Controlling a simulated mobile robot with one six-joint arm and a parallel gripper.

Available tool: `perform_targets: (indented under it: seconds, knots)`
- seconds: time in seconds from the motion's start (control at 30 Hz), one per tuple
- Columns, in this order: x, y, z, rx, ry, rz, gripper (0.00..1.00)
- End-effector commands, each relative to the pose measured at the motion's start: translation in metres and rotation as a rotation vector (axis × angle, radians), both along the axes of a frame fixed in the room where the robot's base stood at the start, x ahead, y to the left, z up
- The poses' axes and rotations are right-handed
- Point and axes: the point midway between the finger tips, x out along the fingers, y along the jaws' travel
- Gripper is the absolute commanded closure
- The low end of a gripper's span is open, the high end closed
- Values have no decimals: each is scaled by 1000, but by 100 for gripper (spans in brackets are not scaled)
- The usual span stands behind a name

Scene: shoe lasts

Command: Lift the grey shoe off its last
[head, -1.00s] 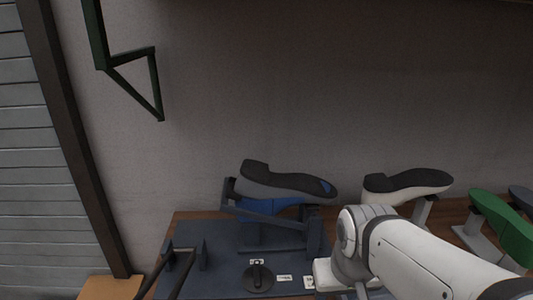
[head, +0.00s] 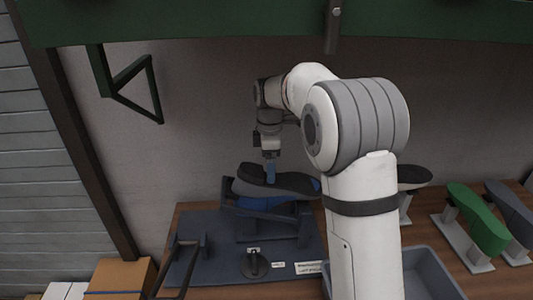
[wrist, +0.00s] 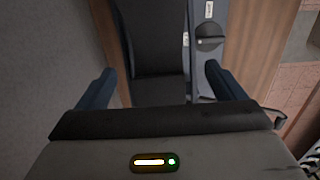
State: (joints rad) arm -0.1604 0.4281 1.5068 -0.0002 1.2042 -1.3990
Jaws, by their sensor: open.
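The grey shoe (head: 252,190) with a black sole sits sole-up on its blue last (head: 262,204), on a dark stand on the bench mat. My gripper (head: 270,172) points down at the shoe from above in the head view. In the wrist view my gripper (wrist: 160,72) is open, with one blue finger on each side of the dark shoe sole (wrist: 158,42). I cannot tell whether the fingers touch the shoe. The shoe's near part is hidden by the gripper body in the wrist view.
Another shoe (head: 412,178) is partly hidden behind my arm. A green last (head: 478,220) and a slate one (head: 512,208) stand at the right. A grey bin (head: 447,284) is in front. A green shelf (head: 200,22) crosses overhead; a bracket (head: 154,90) juts from the wall.

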Motion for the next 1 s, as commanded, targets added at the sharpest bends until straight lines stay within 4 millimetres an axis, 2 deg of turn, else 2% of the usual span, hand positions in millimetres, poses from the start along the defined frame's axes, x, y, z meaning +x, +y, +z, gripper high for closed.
perform_targets:
  seconds: [0.17, 0.4, 0.6, 1.0]
  knots:
    - [4, 2, -12, -1, 5, 24, 10]
    - [3, 1, -49, -1, 6, 20, 10]
    - [3, 1, -72, -1, 4, 19, 10]
    - [3, 0, -79, 0, 2, 17, 12]
